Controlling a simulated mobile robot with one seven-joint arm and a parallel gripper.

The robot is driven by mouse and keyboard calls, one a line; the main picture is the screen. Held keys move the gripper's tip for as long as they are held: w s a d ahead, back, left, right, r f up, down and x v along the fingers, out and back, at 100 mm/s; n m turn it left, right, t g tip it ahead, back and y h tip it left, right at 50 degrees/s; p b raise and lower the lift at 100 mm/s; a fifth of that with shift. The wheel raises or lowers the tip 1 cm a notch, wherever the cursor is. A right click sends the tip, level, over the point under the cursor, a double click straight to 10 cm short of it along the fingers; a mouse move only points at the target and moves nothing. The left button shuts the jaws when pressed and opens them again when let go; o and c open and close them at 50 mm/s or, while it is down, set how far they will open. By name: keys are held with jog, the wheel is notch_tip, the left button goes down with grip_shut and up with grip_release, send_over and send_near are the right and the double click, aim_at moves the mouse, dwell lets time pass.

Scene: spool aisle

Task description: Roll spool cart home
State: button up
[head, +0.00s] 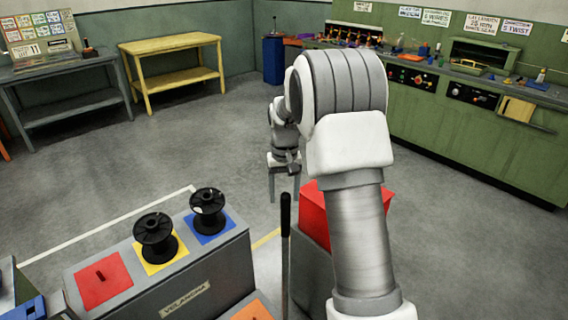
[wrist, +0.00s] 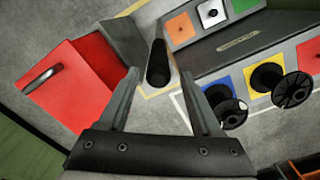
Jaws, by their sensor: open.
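A grey slope-topped unit (head: 215,275) with colored squares and a name label stands at the front left. Two black spools sit on it, one on a yellow square (head: 154,238) and one on a blue square (head: 208,208). Its red square (head: 103,281) has no spool. A black upright handle (head: 285,225) stands between this unit and a red box (head: 314,215); I cannot tell which body carries it. My gripper (head: 284,192) is open and points down above the handle. In the wrist view the handle (wrist: 158,66) lies between and just beyond the fingertips, with no clear contact.
A yellow table (head: 175,50) and a grey table (head: 65,75) stand at the back left. A green workbench (head: 470,120) runs along the right wall. A blue pedestal (head: 273,60) is at the back. The grey floor between is clear.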

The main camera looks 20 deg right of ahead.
notch_tip(320, 180, up, 11)
jog(key=shift+f+p, duration=0.15)
jog(key=shift+p, duration=0.3)
